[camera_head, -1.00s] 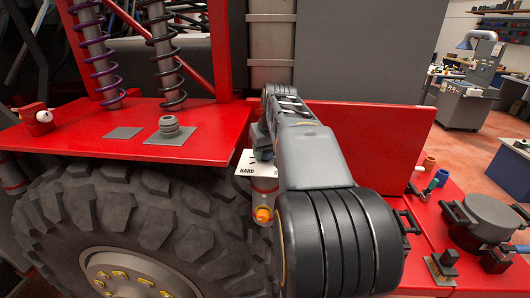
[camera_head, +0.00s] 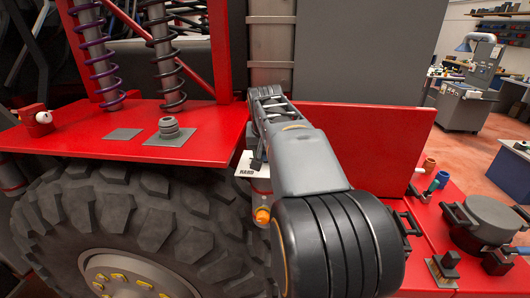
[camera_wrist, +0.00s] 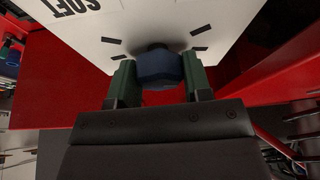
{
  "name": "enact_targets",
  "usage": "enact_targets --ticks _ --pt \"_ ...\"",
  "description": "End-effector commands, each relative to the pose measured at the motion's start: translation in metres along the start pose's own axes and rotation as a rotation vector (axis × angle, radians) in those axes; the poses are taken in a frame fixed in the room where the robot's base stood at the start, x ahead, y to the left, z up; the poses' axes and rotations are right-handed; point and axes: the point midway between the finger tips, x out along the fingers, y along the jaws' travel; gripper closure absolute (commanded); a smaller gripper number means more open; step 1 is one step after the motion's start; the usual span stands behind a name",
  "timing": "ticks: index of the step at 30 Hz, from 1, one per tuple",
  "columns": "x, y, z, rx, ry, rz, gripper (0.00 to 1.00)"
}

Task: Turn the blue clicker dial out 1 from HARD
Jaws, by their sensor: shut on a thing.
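The blue clicker dial (camera_wrist: 160,70) shows in the wrist view, in front of a white marked plate. My gripper (camera_wrist: 160,82) is shut on the dial, with one green finger on each side of it. The white plate (camera_wrist: 105,30) carries black tick marks and the word SOFT, seen upside down. My arm hides the dial and my fingertips in the head view. I cannot tell which tick the dial points to.
A large black tyre (camera_head: 140,225) stands below the red fender (camera_head: 205,140) at the left. An orange-tipped cylinder (camera_head: 262,214) hangs under the plate. A grey pot (camera_head: 492,220) and coloured-handled tools (camera_head: 438,182) sit on the red surface at the right.

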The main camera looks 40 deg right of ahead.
Motion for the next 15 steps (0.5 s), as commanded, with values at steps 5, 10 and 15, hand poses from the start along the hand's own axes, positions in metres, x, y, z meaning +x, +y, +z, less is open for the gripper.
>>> enact_targets --ticks 5,10,15 --pt "-0.0008 -0.0003 -0.0004 0.0 0.002 -0.001 0.78" --pt "-0.0008 -0.0003 -0.0004 0.0 0.002 -0.001 0.49" --pt "-0.0005 -0.0001 -0.0002 0.0 0.001 -0.001 0.33"
